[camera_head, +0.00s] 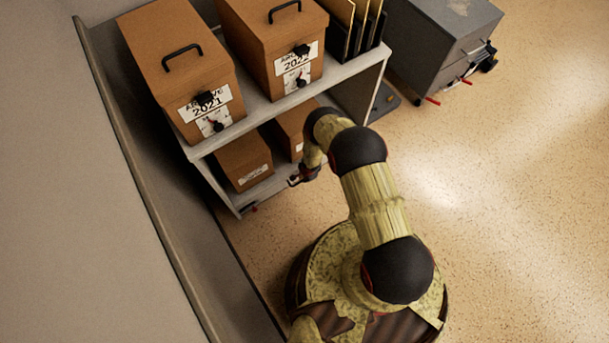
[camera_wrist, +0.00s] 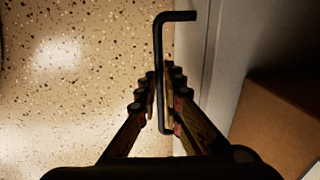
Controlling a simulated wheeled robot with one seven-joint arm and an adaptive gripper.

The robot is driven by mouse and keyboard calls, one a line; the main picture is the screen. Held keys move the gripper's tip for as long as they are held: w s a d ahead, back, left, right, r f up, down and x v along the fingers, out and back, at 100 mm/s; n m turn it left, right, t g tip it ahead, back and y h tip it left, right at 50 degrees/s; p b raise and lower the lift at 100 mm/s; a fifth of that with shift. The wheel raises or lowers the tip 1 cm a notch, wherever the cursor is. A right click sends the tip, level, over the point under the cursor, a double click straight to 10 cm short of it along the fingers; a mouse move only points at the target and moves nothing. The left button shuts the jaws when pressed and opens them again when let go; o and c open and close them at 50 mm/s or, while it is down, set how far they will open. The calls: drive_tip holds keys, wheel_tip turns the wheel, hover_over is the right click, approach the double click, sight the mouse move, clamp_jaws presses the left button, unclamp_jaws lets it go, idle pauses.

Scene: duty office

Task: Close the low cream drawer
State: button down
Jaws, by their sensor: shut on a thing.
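In the wrist view, a black bar handle (camera_wrist: 159,60) runs between the two fingers of my gripper (camera_wrist: 161,95), which is shut on it. The handle's far end bends right to a pale grey-cream front (camera_wrist: 208,50), which seems to be the drawer's. How far the drawer stands open cannot be told. In the head view, my gripper (camera_head: 302,176) is low at the front of the shelf unit, partly hidden by my arm. The drawer cannot be made out clearly there.
The pale shelf unit (camera_head: 353,73) carries brown archive boxes (camera_head: 180,60) on top and smaller brown boxes (camera_head: 243,160) below. A grey cabinet (camera_head: 440,40) stands at the upper right. A wall runs along the left. The speckled floor (camera_head: 510,200) on the right is clear.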

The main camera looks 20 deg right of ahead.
drive_tip(key=shift+w+a, duration=0.1)
drive_tip(key=shift+w, duration=0.2)
drive_tip(key=c, duration=2.2)
unclamp_jaws()
drive_tip(key=shift+w, duration=0.1)
drive_tip(key=shift+o, duration=1.4)
drive_tip(key=shift+s+r, duration=0.15)
drive_tip(key=shift+s, duration=0.05)
wheel_tip(320, 180, up, 12)
drive_tip(key=s, duration=0.2)
drive_tip(key=shift+d+f, duration=0.25)
drive_tip(key=shift+d, duration=0.1)
